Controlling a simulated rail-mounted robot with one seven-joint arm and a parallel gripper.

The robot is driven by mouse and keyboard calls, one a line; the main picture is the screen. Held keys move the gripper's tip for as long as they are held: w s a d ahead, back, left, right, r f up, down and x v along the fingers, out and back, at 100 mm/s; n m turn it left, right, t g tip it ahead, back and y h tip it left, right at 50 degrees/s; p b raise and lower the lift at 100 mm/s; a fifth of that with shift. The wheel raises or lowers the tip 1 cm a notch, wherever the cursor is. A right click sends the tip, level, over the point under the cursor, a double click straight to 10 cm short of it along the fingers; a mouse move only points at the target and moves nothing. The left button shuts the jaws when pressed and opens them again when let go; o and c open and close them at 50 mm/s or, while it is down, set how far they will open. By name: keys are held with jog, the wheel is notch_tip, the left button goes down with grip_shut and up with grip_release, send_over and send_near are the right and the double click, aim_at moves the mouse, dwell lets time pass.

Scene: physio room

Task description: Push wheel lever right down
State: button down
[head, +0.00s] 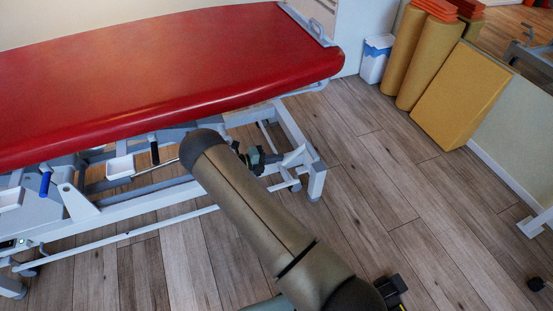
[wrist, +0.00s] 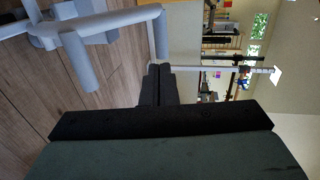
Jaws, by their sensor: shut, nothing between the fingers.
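The red treatment table (head: 170,70) stands on a pale grey metal frame (head: 300,135). My gripper (head: 279,158) is low beside the frame's right end, under the table's edge, partly hidden by my forearm. A small light grey part (head: 295,157) lies just past its fingertips; I cannot tell for sure if it is the wheel lever. In the wrist view my gripper (wrist: 158,70) is shut and empty. Grey tubes (wrist: 82,62) of the frame lie at upper left there, one ending close to the fingertips. Whether they touch, I cannot tell.
A blue-handled lever (head: 45,184) and a black-handled lever (head: 154,151) sit on the frame further left. A white bin (head: 374,62), yellow rolls (head: 425,60) and a yellow wedge (head: 462,95) stand by the back wall. The wooden floor (head: 400,180) right of the table is clear.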

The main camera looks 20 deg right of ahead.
jog(key=b+x, duration=0.2)
jog(key=x, duration=0.8)
jog(key=shift+d+b, duration=0.3)
jog(key=shift+b, duration=0.1)
